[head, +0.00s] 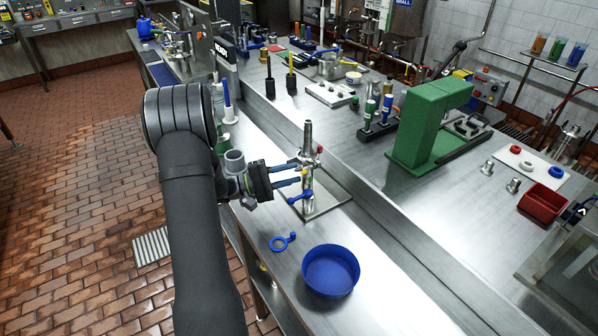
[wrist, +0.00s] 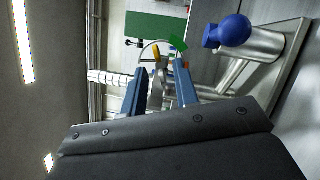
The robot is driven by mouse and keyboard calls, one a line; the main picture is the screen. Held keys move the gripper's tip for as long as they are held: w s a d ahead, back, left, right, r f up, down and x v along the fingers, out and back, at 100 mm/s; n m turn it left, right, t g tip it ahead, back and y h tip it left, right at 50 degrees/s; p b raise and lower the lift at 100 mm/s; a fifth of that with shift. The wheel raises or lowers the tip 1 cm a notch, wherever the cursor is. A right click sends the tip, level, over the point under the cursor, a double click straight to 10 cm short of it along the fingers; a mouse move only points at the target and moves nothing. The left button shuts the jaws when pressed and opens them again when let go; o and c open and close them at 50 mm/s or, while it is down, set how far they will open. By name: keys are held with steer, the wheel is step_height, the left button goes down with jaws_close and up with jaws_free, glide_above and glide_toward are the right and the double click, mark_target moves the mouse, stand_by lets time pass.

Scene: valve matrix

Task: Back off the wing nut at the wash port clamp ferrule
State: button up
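An upright metal port fitting (head: 308,132) stands on a square metal plate (head: 325,207). It carries a blue lever (head: 299,198) low on its near side. My gripper (head: 299,174) reaches in level from the left, its two blue fingers apart at the fitting's middle. In the wrist view, a grey metal piece (wrist: 155,92) shows between the open fingers, with a small yellow-orange part (wrist: 157,54) beyond it. I cannot tell whether the fingers touch it. The wing nut is not clearly distinguishable. A blue rounded knob (wrist: 230,31) on metal pipework is to the right.
A blue round bowl (head: 330,270) and a blue ring tool (head: 283,242) lie on the bench in front of the fitting. A green machine frame (head: 420,130) stands to the right. A raised bench ledge runs behind the fitting. Several bottles stand left.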

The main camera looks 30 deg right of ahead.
mark_target(297, 171)
steer(key=v, duration=1.4)
steer(key=shift+d+f, duration=0.1)
steer(key=shift+d, duration=0.05)
steer(key=x, duration=1.7)
steer(key=v, duration=1.7)
steer(key=x, duration=1.7)
steer(key=shift+s+d+r, duration=0.1)
steer(key=shift+r, duration=0.1)
steer(key=shift+m, duration=0.8)
steer(key=m+y, duration=0.1)
steer(key=m, duration=0.2)
steer(key=shift+m+y, duration=0.4)
steer(key=v, duration=1.4)
steer(key=shift+r, duration=0.2)
